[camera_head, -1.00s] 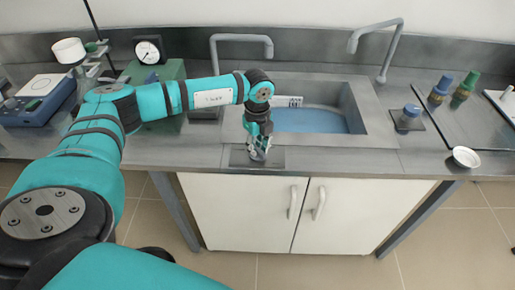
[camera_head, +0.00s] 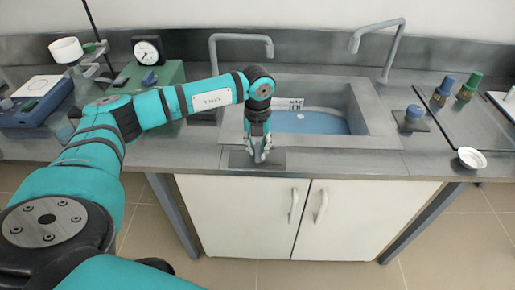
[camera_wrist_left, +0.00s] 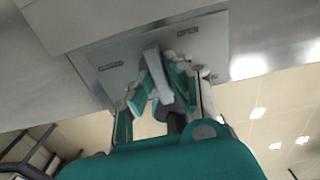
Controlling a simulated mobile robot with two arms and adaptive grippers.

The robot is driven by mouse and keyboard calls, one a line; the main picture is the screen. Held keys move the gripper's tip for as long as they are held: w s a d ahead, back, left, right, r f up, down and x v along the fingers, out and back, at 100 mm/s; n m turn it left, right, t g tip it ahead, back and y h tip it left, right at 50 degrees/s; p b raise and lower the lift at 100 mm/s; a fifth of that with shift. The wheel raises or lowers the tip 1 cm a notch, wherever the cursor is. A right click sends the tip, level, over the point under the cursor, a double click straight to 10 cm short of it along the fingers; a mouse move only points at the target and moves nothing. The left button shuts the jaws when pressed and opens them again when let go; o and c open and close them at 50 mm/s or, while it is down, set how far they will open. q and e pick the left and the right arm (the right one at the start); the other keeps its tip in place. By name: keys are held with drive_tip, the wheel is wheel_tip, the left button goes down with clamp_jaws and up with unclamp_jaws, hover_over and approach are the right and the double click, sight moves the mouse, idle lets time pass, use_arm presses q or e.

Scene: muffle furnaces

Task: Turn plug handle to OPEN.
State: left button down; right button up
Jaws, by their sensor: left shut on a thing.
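A dark plate (camera_head: 277,160) lies on the bench in front of the sink. In the left wrist view the plate (camera_wrist_left: 125,55) is grey, with an OPEN label (camera_wrist_left: 187,31) and a second label (camera_wrist_left: 110,66) whose word is too small to read surely. The plug handle (camera_wrist_left: 156,68) is a light grey bar. Its upper end points between the two labels, nearer OPEN. My left gripper (camera_head: 260,156) points down over the plate, its fingers shut around the handle, as the left wrist view also shows. The handle is mostly hidden in the head view. My right gripper is not in view.
The sink (camera_head: 372,120) holds blue water, with a curved tap (camera_head: 212,55) behind it and another tap (camera_head: 385,60) at right.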

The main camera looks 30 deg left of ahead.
sight(258, 149)
use_arm(q)
drive_tip(key=shift+r, duration=0.1)
idle(0.4)
drive_tip(key=c, duration=1.3)
unclamp_jaws()
wheel_tip(258, 149, up, 12)
drive_tip(key=shift+f, duration=0.1)
